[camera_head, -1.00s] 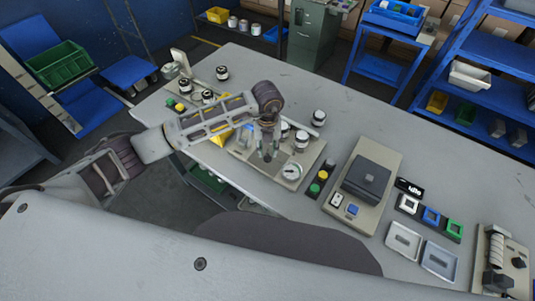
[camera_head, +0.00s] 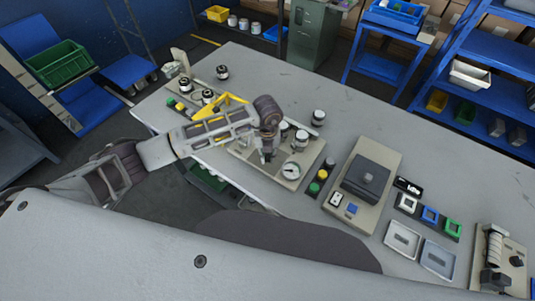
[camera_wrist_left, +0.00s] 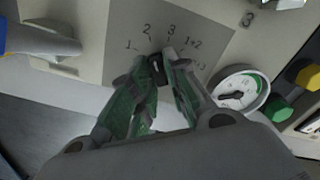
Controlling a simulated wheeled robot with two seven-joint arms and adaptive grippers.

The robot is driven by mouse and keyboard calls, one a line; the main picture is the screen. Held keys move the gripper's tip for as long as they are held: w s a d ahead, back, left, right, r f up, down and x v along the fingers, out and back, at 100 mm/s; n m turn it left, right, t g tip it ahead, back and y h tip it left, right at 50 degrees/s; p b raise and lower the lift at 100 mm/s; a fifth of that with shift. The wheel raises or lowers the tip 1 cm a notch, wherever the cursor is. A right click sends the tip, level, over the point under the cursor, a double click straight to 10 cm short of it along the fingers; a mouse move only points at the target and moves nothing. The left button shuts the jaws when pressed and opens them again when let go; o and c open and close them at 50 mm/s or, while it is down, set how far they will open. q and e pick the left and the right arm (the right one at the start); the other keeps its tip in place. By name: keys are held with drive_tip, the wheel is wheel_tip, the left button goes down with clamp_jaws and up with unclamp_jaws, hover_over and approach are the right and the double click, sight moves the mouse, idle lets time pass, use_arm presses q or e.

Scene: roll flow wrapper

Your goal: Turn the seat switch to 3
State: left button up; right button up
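The seat switch (camera_wrist_left: 156,70) is a small black knob on a grey label plate (camera_wrist_left: 120,45), marked 1, 2, 3, 1+2 and a partly covered mark at the right. My left gripper (camera_wrist_left: 157,66) has its green-padded fingers on both sides of the knob and looks closed on it. The fingers cover part of the knob, so I cannot read its setting for certain. In the head view the left gripper (camera_head: 267,152) points down at the beige panel (camera_head: 238,152) behind the round gauge (camera_head: 291,171), and hides the switch. My right gripper is out of view.
The gauge (camera_wrist_left: 241,92) is close to the right of my fingers. Black-and-white knobs (camera_head: 301,139) stand behind the gripper. A button strip (camera_head: 318,182) and a beige box (camera_head: 375,160) stand to the right.

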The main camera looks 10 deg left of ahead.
use_arm(q)
clamp_jaws()
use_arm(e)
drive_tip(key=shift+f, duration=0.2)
use_arm(q)
drive_tip(key=shift+w+m+b, duration=0.1)
drive_tip(key=shift+m+b, duration=1.4)
drive_tip(key=shift+m, duration=0.2)
drive_tip(key=shift+a+f+m+b, duration=0.1)
drive_tip(key=shift+m+b, duration=0.45)
drive_tip(key=shift+m, duration=0.05)
drive_tip(key=shift+m+b, duration=0.65)
drive_tip(key=shift+m, duration=0.45)
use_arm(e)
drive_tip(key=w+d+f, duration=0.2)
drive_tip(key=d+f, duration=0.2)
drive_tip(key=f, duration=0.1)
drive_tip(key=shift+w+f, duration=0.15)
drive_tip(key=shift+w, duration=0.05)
